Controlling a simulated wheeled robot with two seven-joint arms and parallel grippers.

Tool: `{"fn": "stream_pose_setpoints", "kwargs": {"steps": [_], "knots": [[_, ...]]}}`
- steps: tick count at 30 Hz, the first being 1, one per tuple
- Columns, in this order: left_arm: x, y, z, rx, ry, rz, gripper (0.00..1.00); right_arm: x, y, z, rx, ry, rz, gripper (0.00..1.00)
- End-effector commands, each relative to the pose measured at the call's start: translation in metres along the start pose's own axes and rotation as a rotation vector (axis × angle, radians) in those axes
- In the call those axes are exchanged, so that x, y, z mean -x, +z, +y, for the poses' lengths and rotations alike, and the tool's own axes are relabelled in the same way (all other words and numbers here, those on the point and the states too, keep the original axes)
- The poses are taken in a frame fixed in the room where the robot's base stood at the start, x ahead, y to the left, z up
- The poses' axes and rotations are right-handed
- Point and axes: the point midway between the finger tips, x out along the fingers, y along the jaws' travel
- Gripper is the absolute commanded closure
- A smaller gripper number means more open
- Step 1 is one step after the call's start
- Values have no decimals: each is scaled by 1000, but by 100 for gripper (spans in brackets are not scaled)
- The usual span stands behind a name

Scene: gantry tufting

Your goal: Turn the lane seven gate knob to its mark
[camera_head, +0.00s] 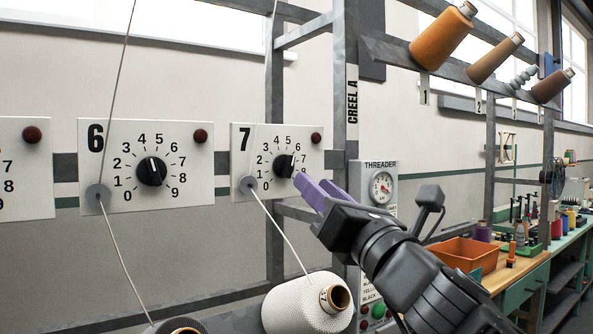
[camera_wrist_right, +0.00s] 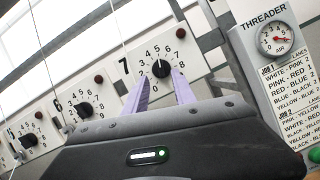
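The lane seven gate knob (camera_head: 283,166) is a round black knob with a white pointer line on a white panel (camera_head: 240,137) marked 7. Its dial runs from 0 to 9, and the pointer points roughly upward, near 5. My right gripper (camera_head: 301,181) has two lilac fingers at the lower right of the knob. In the right wrist view the fingers are apart, with the knob (camera_wrist_right: 161,68) showing between their tips. I cannot tell whether they touch it. No separate target mark is clear on the dial. My left gripper is out of view.
The lane six panel (camera_head: 105,185) with its own knob (camera_head: 152,171) stands to the left. White thread runs through a grey disc (camera_head: 248,184) on the lane seven panel to a cone (camera_head: 305,303) below. A steel post and the threader box (camera_head: 379,172) stand close on the right.

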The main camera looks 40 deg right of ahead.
Motion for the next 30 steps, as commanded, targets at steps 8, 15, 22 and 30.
{"fn": "stream_pose_setpoints", "kwargs": {"steps": [8,15,22,30], "knots": [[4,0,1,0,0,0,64,-33,0,-1,0,-3,3,68],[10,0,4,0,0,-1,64,-67,0,-1,1,-1,2,68],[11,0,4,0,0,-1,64,-77,0,0,1,0,1,68],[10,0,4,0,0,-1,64,-76,-1,0,0,0,1,76]]}}
